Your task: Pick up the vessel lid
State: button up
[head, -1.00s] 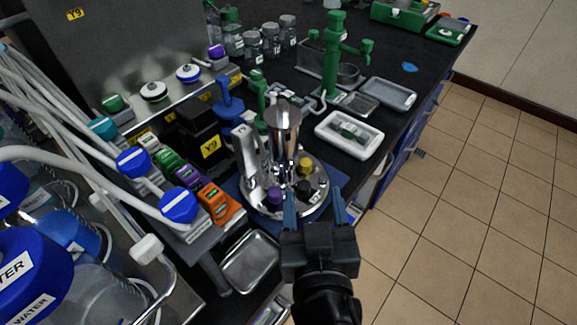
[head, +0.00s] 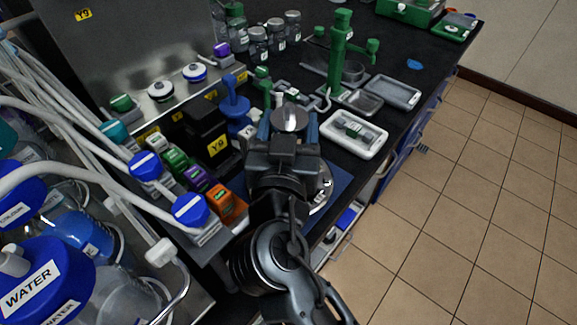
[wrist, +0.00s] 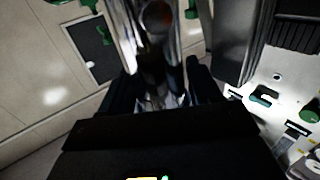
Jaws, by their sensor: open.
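The vessel lid (head: 322,186) is a shiny round metal plate, mostly hidden behind my arm and gripper in the head view. A silver motor cylinder (head: 290,116) rises from its middle. My gripper (head: 288,124) is open, with one blue finger on each side of this cylinder near its top. In the wrist view the bright metal column (wrist: 158,60) stands between and beyond the two dark fingers of my gripper (wrist: 160,85). I cannot tell whether either finger touches it.
A white tray (head: 378,145) and a green stand (head: 338,52) are right of the lid on the black bench. Black boxes (head: 214,130) and a row of coloured connectors (head: 176,160) are close on the left. Open floor (head: 450,230) lies to the right.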

jog(key=shift+w+d, duration=0.1)
jog(key=shift+w, duration=0.6)
jog(key=shift+c, duration=0.4)
grip_shut()
jog(key=shift+r, duration=0.3)
